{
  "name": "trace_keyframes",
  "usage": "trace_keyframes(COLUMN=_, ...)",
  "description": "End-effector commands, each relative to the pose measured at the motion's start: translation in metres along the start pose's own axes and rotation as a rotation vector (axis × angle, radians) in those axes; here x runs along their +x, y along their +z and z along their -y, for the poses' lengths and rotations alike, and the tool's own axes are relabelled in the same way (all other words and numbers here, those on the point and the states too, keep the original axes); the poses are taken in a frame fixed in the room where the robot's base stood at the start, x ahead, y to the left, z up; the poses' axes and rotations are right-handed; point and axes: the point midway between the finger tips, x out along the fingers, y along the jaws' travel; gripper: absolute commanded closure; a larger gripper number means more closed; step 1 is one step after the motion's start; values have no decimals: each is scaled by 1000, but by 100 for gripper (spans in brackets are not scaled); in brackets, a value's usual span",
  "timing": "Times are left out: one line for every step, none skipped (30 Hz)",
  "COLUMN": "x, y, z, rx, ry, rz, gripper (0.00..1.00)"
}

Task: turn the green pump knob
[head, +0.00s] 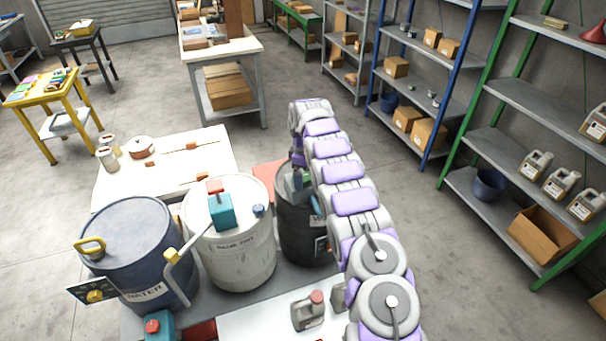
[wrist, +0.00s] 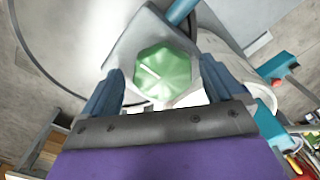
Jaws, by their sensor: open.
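The green pump knob (wrist: 165,73) is an eight-sided green cap with a pale line across it, seen face-on in the wrist view. It sits on a grey pump housing (wrist: 128,47) over a drum top. My gripper (wrist: 161,76) is open, with one blue-grey finger to the left of the knob and one to the right. The knob lies between and just beyond the fingers; contact cannot be made out. In the head view my arm reaches over the dark drum (head: 296,232) and hides most of its top, so the knob is not clear there.
A white drum (head: 240,262) with a teal pump (head: 222,211) stands left of the dark drum. A blue drum (head: 137,240) is farther left. A white table (head: 215,150) is behind them, and shelves (head: 485,140) line the right.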

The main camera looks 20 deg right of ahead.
Motion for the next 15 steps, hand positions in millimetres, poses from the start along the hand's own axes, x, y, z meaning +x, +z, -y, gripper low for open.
trace_keyframes(x=0, y=0, z=0, rx=0, ry=0, rz=0, gripper=6)
trace_keyframes(x=0, y=0, z=0, rx=0, ry=0, rz=0, gripper=6)
trace_keyframes(x=0, y=0, z=0, rx=0, ry=0, rz=0, gripper=6)
trace_keyframes(x=0, y=0, z=0, rx=0, ry=0, rz=0, gripper=6)
trace_keyframes(x=0, y=0, z=0, rx=0, ry=0, rz=0, gripper=6)
trace_keyframes(x=0, y=0, z=0, rx=0, ry=0, rz=0, gripper=9)
trace_keyframes(x=0, y=0, z=0, rx=0, ry=0, rz=0, gripper=12)
trace_keyframes(x=0, y=0, z=0, rx=0, ry=1, rz=0, gripper=15)
trace_keyframes(x=0, y=0, z=0, rx=0, ry=0, rz=0, gripper=18)
trace_keyframes(x=0, y=0, z=0, rx=0, ry=0, rz=0, gripper=21)
trace_keyframes(x=0, y=0, z=0, rx=0, ry=0, rz=0, gripper=24)
trace_keyframes(x=0, y=0, z=0, rx=0, ry=0, rz=0, gripper=28)
trace_keyframes(x=0, y=0, z=0, rx=0, ry=0, rz=0, gripper=31)
trace_keyframes(x=0, y=0, z=0, rx=0, ry=0, rz=0, gripper=34)
trace_keyframes(x=0, y=0, z=0, rx=0, ry=0, rz=0, gripper=38)
